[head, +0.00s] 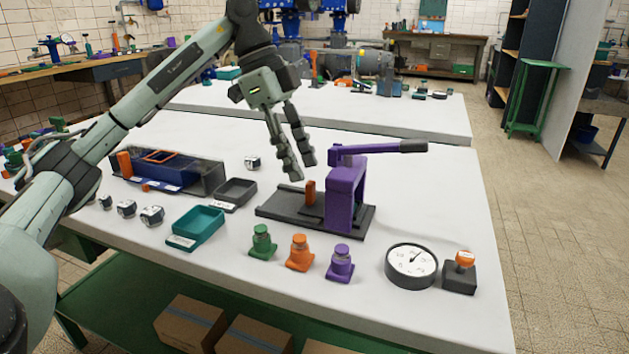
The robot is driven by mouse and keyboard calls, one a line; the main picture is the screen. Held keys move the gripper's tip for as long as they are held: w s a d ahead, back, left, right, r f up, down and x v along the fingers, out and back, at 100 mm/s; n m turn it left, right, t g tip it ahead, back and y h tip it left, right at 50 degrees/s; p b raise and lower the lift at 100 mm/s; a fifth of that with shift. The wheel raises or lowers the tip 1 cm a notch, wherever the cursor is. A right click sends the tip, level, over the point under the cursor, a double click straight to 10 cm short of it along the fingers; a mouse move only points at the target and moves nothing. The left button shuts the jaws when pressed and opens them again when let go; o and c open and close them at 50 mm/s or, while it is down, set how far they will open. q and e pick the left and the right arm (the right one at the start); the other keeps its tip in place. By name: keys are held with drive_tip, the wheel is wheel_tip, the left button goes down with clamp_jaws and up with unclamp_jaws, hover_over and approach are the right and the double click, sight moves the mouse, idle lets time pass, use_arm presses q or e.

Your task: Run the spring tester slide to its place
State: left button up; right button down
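My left gripper (301,170) points down above the plate, left of the purple frame. Its two fingers are apart with nothing between them. The fingertips appear slightly above the orange piece, and no contact is visible. My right gripper is not in view.
Green (262,242), orange (299,252) and purple (340,262) weight-like pieces stand in front of the tester. A round dial (411,265) and a block with an orange knob (460,273) are at right. A teal tray (196,228) and grey tray (235,193) lie left.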

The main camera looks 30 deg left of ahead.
sight(310, 182)
use_arm(q)
drive_tip(key=shift+x, duration=2.45)
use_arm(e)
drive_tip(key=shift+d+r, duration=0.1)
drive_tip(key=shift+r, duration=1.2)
use_arm(q)
drive_tip(key=shift+w+r, duration=0.1)
drive_tip(key=shift+c, duration=0.3)
drive_tip(key=c, duration=0.7)
clamp_jaws()
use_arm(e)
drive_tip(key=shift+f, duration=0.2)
